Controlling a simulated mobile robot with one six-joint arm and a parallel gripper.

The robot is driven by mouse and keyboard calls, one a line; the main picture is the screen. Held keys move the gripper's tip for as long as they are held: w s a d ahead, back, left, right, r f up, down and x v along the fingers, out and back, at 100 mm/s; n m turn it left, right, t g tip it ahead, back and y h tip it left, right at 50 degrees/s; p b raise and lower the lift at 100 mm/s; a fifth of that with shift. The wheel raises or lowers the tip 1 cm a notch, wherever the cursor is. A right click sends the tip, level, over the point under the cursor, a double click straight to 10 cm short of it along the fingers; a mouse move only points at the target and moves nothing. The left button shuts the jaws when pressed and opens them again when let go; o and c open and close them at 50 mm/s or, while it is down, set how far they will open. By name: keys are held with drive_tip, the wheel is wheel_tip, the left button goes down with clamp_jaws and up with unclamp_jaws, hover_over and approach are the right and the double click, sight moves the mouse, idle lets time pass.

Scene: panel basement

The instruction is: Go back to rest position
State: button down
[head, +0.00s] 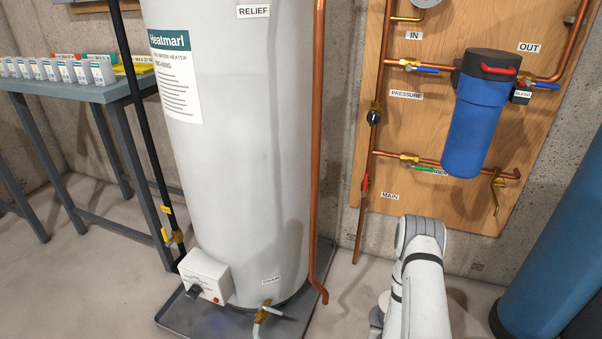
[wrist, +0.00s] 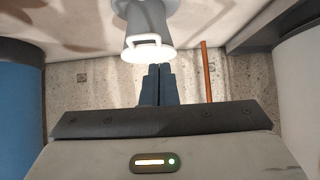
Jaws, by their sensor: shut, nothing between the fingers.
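My gripper (wrist: 159,85) shows in the wrist view, its two dark fingers together and empty. Past the fingertips is a pale grey part of my own body, with floor around it. In the head view my white arm (head: 421,280) stands at the lower right, in front of the wooden board. My gripper cannot be made out in the head view.
A tall white water heater (head: 235,130) stands in a grey drain pan (head: 180,318). The wooden board (head: 420,120) carries copper pipes, valves and a blue filter housing (head: 475,120). A blue tank (head: 560,260) stands at right, a grey table (head: 75,93) at left.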

drive_tip(key=w+a+r+n+g+y+p, duration=0.15)
drive_tip(key=r+p, duration=0.35)
drive_tip(key=r, duration=1)
drive_tip(key=w+a+r+p, duration=0.1)
drive_tip(key=a+r+p, duration=0.25)
drive_tip(key=r, duration=1.15)
drive_tip(key=w+a+r+g+y+p, duration=0.15)
drive_tip(key=r+p, duration=0.45)
drive_tip(key=r, duration=0.9)
drive_tip(key=s+a+r+n+g+p, duration=0.15)
drive_tip(key=s+r+p, duration=0.3)
drive_tip(key=r, duration=0.55)
drive_tip(key=s+a+r+p, duration=0.3)
drive_tip(key=s+r, duration=0.2)
drive_tip(key=r, duration=0.6)
drive_tip(key=s+a+r+n+g+p, duration=0.1)
drive_tip(key=s+r+p, duration=0.6)
drive_tip(key=s+r, duration=0.9)
drive_tip(key=shift+a+g+p, duration=0.35)
drive_tip(key=shift+a+g, duration=0.3)
drive_tip(key=shift+a, duration=0.25)
